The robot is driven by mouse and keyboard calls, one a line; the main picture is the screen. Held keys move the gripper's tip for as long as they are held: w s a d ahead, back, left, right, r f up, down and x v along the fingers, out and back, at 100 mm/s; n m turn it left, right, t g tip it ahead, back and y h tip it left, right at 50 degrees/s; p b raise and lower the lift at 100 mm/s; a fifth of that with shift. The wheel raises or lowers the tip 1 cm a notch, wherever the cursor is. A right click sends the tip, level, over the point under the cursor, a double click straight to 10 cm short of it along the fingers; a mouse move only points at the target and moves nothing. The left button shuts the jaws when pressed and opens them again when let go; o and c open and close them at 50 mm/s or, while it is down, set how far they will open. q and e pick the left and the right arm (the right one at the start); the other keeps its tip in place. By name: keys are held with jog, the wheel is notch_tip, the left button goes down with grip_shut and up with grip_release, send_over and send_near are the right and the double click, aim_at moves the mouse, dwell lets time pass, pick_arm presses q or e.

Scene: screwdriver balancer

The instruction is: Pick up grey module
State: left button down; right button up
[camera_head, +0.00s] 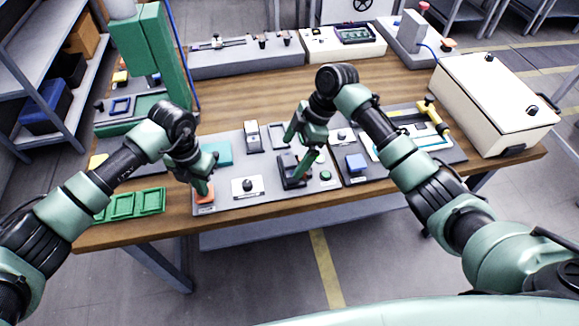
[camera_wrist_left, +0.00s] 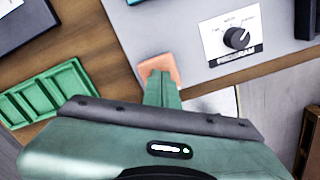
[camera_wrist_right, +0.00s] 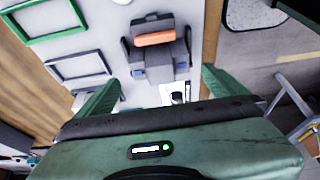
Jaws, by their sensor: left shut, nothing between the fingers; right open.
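My right gripper (camera_head: 303,160) is open and empty over the middle of the grey panel (camera_head: 225,205). In the right wrist view, its fingers (camera_wrist_right: 157,88) are apart, with a dark grey device (camera_wrist_right: 154,22) carrying an orange strip beyond them. This device also shows in the head view (camera_head: 292,172), partly behind the gripper.
A PROGRAM knob (camera_wrist_left: 236,38) is on the panel. A green tray (camera_head: 125,206) lies at the table's left front. A green press column (camera_head: 146,50) stands at back left. A white case (camera_head: 490,100) is at the right. Bare wood shows behind the panel.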

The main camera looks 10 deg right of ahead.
aim_at(290, 160)
pick_arm(q)
jog(key=shift+s+f, duration=0.1)
pick_arm(e)
jog(key=x, duration=0.4)
jog(key=shift+f, duration=0.1)
jog(key=c, duration=1.7)
notch_tip(290, 160, up, 15)
jog(key=shift+d+r, duration=0.1)
